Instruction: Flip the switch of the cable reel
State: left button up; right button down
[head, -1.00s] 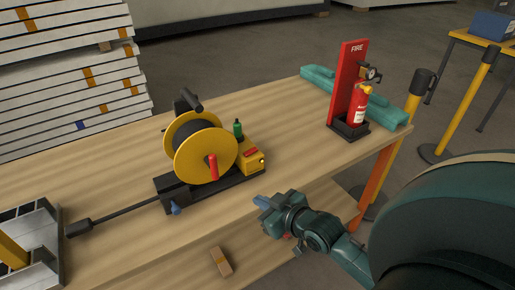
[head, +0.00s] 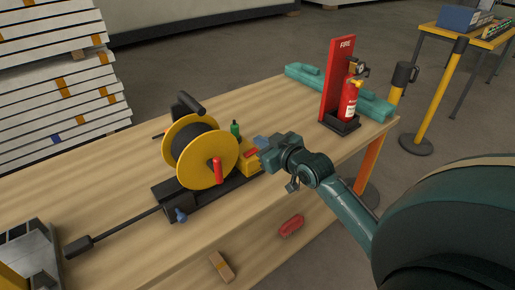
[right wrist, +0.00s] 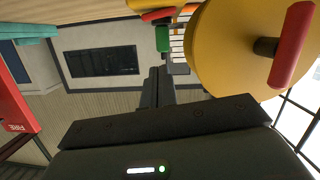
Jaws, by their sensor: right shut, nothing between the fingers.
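The cable reel (head: 182,149) has a yellow drum with a red crank handle (head: 217,170) and stands on a black base on the wooden table. A yellow box with a red switch (head: 250,152) sits at the reel's right end, partly hidden by my gripper. The switch also shows at the top of the right wrist view (right wrist: 157,15). My right gripper (head: 261,142) is shut and empty, close by the box; I cannot tell whether it touches. Its closed fingers (right wrist: 156,88) point toward the box side in the right wrist view. My left gripper is not in view.
A green cylinder (head: 235,128) stands behind the yellow box. A red fire extinguisher stand (head: 338,80) and a teal piece (head: 370,102) are at the table's right end. A red brush (head: 291,226) and a small block (head: 221,266) lie on the lower shelf.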

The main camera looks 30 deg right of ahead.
aim_at(256, 150)
jog(key=x, duration=0.3)
jog(key=shift+w+f, duration=0.15)
jog(key=shift+w, duration=0.15)
jog(key=f, duration=0.2)
jog(key=shift+s+d+f, duration=0.2)
jog(key=shift+f, duration=0.65)
jog(key=shift+d, duration=0.1)
jog(key=shift+d+f+m, duration=0.1)
jog(key=shift+f+m, duration=0.3)
jog(key=shift+f, duration=0.05)
jog(key=shift+d+f+m+y, duration=0.1)
jog(key=shift+d+m+y, duration=0.2)
jog(key=shift+m+y, duration=0.25)
jog(key=shift+f, duration=0.25)
